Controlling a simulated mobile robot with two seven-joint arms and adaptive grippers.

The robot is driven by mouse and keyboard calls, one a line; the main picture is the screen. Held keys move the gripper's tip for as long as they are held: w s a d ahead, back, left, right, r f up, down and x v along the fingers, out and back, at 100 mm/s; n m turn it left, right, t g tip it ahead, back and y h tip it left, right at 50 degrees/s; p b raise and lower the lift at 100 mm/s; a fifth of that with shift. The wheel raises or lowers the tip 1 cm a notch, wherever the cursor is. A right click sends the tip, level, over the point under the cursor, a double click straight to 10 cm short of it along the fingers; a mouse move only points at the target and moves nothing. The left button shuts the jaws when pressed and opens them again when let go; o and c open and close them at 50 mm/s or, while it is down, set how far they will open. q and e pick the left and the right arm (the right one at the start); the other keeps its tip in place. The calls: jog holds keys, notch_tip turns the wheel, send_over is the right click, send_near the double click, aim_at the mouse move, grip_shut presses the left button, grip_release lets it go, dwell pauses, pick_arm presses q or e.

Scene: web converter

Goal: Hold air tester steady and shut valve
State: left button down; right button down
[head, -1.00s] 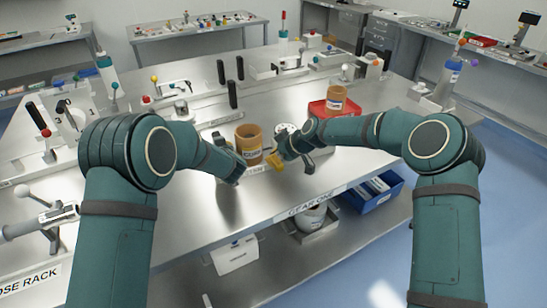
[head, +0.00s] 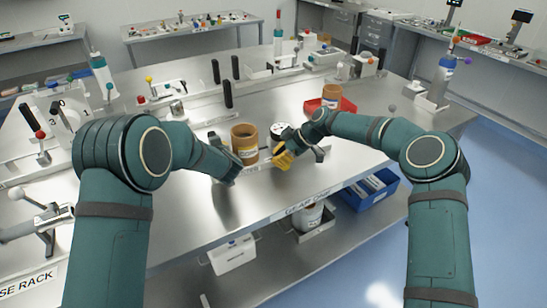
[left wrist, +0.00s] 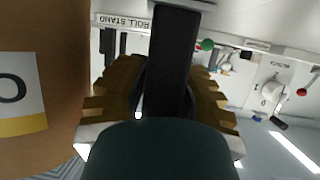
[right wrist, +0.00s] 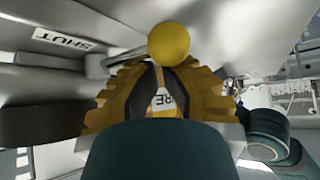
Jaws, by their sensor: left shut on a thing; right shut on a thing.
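My left gripper (head: 234,172) is beside the brown labelled pot (head: 244,142) at the front of the bench. The left wrist view shows its yellow fingers on either side of a dark upright bar (left wrist: 172,60); they are shut on it. I cannot tell whether this bar belongs to the air tester. My right gripper (head: 283,158) is right of the pot, in front of a round white-topped part (head: 279,129), possibly the tester's gauge. In the right wrist view its fingers are shut at a lever with a yellow ball (right wrist: 169,43). A SHUT label (right wrist: 61,40) lies beyond.
A red tray (head: 329,105) with another brown pot (head: 331,94) stands behind my right forearm. Black posts (head: 228,94) rise behind the left gripper. A blue bin (head: 369,190) is below the bench's front edge.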

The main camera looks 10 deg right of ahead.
pick_arm(q)
jog(key=shift+s+f, duration=0.2)
jog(key=shift+f, duration=0.4)
pick_arm(e)
jog(key=shift+d+f+n, duration=0.2)
jog(key=shift+d+n, duration=0.1)
jog(key=shift+d, duration=0.4)
pick_arm(q)
jog(key=shift+a, duration=0.2)
pick_arm(e)
jog(key=shift+w+d, duration=0.15)
jog(key=shift+d, duration=0.55)
jog(key=shift+w+d, duration=0.15)
jog(key=shift+d, duration=0.6)
pick_arm(q)
jog(key=shift+d, duration=0.1)
pick_arm(e)
jog(key=w+d+r, duration=0.2)
jog(key=d+r, duration=0.3)
jog(key=r, duration=0.3)
jog(key=shift+d, duration=0.35)
pick_arm(q)
jog(key=shift+w+r+p, duration=0.1)
jog(key=shift+r+p, duration=0.25)
jog(key=shift+p, duration=0.05)
pick_arm(e)
jog(key=shift+w+r, duration=0.15)
jog(key=shift+r, duration=0.2)
